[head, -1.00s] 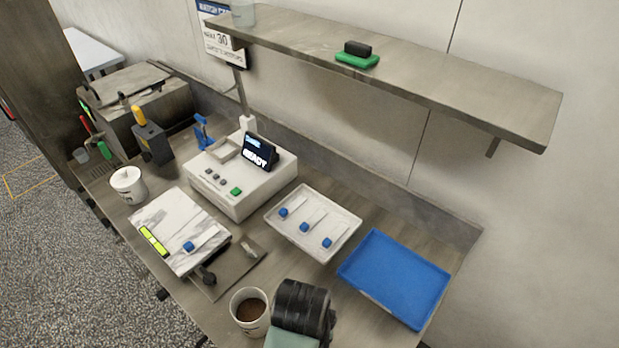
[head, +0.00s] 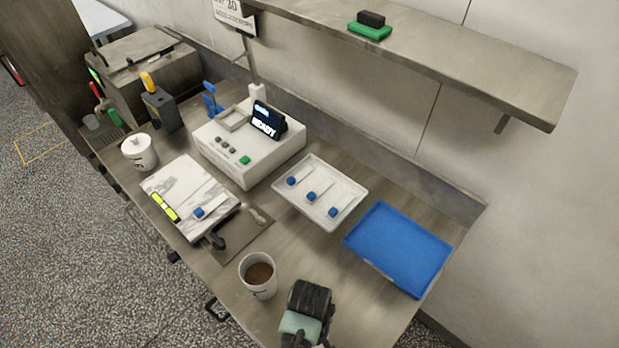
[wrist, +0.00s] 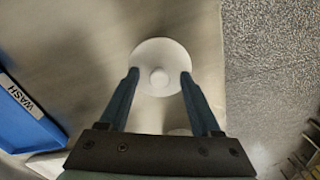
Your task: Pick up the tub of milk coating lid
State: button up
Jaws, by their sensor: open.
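A round white lid (wrist: 160,54) with a small knob lies below my gripper (wrist: 160,74) in the wrist view. My gripper is open, with its two blue fingers at the left and right of the lid's near edge. I cannot tell whether they touch it. In the head view my gripper's dark body shows at the bottom, and the lid is not visible there. An open white tub (head: 256,289) with brown coating stands on the counter, left of my gripper. Another white tub (head: 141,157), with a lid on, stands at the far left.
A blue tray (head: 398,247) marked WASH lies to the right; it shows in the wrist view (wrist: 22,118). A white tray (head: 318,217) with blue-ended pieces, a white machine (head: 243,165) and a marbled board (head: 188,193) stand behind. The counter's front edge is close to the lid.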

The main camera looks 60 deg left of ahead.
jog(key=shift+f, duration=0.1)
grip_shut()
dwell(0.3)
